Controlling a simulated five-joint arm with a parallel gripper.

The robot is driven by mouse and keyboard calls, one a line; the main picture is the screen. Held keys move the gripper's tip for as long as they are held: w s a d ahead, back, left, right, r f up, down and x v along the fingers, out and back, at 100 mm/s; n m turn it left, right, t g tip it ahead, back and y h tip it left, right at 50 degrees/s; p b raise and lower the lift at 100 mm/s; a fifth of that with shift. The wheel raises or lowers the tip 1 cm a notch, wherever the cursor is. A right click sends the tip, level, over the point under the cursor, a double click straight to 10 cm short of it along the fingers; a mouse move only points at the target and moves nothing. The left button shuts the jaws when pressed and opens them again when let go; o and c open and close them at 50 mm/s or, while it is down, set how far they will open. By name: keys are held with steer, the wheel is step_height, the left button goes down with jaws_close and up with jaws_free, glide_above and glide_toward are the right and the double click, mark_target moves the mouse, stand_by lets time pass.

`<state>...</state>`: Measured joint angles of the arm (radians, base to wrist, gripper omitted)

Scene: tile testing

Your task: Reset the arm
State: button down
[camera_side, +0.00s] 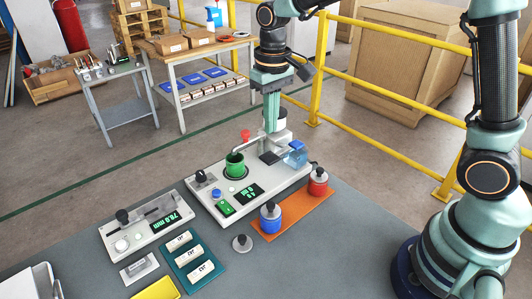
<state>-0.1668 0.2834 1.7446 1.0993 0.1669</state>
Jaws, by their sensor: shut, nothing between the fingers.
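My gripper (271,112) points straight down above the back of the grey testing device (252,200). Its fingers are together and nothing is held between them. The device carries a green cup (235,164), a lit display, a red knob (245,134) and a small clear blue container (295,154). My arm reaches in from the base at the right. I cannot tell whether the fingertips touch the white cylinder (281,120) beside them.
An orange mat (292,216) holds a blue weight (270,217) and a red weight (318,181). A grey weight (242,244) stands nearby. A caliper-like device (147,226) and a teal tray (209,281) with white pieces lie at left. The front right tabletop is clear. Yellow railings stand behind.

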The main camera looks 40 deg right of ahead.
steer(key=s+d+r+t, duration=0.2)
steer(key=s+d+r, duration=0.1)
steer(key=s, duration=0.3)
steer(key=s+d+r+t, duration=0.3)
steer(key=s+d+r, duration=0.1)
steer(key=s, duration=0.3)
